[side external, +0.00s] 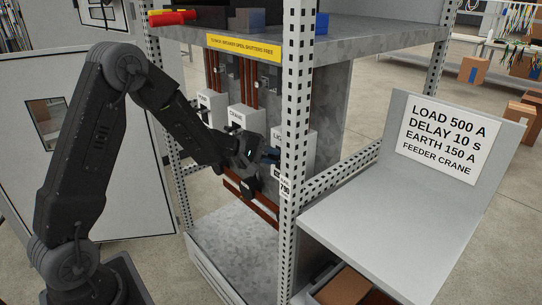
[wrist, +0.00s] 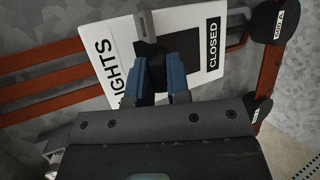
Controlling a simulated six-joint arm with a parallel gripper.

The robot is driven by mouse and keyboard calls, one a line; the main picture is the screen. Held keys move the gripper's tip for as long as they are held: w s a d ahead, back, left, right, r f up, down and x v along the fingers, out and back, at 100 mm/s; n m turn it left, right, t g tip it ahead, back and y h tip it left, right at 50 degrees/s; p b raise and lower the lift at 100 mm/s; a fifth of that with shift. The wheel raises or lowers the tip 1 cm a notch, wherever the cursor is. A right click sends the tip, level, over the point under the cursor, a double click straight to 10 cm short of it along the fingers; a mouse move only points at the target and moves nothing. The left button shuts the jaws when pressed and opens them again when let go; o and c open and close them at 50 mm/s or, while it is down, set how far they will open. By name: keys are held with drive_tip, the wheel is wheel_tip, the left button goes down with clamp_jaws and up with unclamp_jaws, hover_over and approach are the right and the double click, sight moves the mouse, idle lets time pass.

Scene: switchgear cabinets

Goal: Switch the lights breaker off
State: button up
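The lights breaker is a white box; in the wrist view its face (wrist: 118,75) reads "LIGHTS" in part and carries a black "CLOSED" label (wrist: 212,50). A black handle (wrist: 152,52) stands out from this face. My gripper (wrist: 164,82) has its two blue fingers a little apart, with the tips at the handle. I cannot tell whether they press on it. In the side view my gripper (side external: 270,155) reaches in front of the lights breaker (side external: 309,150), which is partly hidden by the perforated post.
The crane breaker (side external: 246,118) and another white breaker box (side external: 211,106) stand to the left. The perforated post (side external: 292,110) rises close to my gripper's right. Copper bars (wrist: 60,92) run behind the breaker. A round black part labelled 600 A (wrist: 278,22) is near the face. A sloped sign (side external: 448,140) stands right.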

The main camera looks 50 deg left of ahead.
clamp_jaws()
drive_tip(key=shift+f, duration=0.1)
drive_tip(key=shift+f+m+t+h, duration=0.65)
drive_tip(key=shift+f+t, duration=0.35)
drive_tip(key=shift+t, duration=0.35)
drive_tip(key=shift+f+m+t+h, duration=0.65)
drive_tip(key=shift+f+t, duration=0.3)
drive_tip(key=shift+t, duration=0.45)
drive_tip(key=shift+f+m+t+h, duration=0.5)
drive_tip(key=shift+f+m+t, duration=0.2)
drive_tip(key=shift+f+t, duration=0.5)
drive_tip(key=shift+r+t, duration=0.2)
drive_tip(key=shift+t, duration=0.05)
drive_tip(key=shift+o, duration=1.4)
unclamp_jaws()
